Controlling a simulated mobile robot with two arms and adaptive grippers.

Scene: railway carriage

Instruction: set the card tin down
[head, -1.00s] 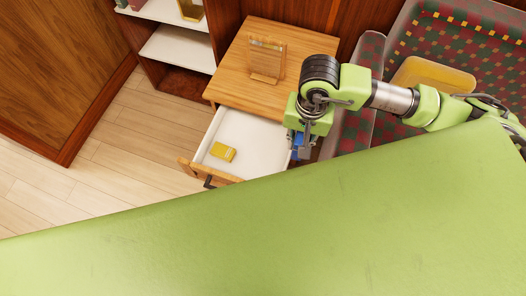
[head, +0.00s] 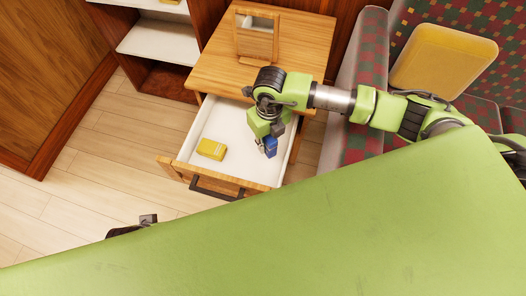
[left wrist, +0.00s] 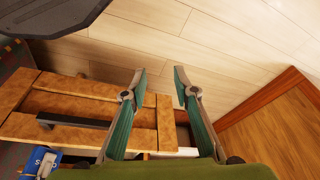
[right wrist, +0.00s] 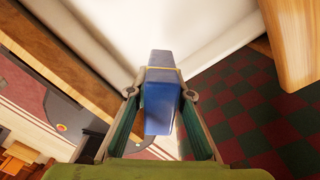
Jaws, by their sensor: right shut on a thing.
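The blue card tin (head: 271,147) is between the fingers of my right gripper (head: 265,140), which is shut on it. It also shows in the right wrist view (right wrist: 162,100), narrow side towards the camera, with a yellowish line across it. The tin is over the right part of the open drawer's white inside (head: 232,128); I cannot tell whether it touches the bottom. In the left wrist view my left gripper (left wrist: 160,80) is open and empty, its fingers well apart. A blue lettered piece (left wrist: 40,162) shows at lower left there.
A yellow box (head: 211,149) lies in the drawer's left part. The wooden drawer front (head: 222,184) has a dark handle. A wooden stand (head: 256,37) is on the cabinet top (head: 290,55). Patterned seats with a yellow cushion (head: 443,62) are at right; open floor is at left.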

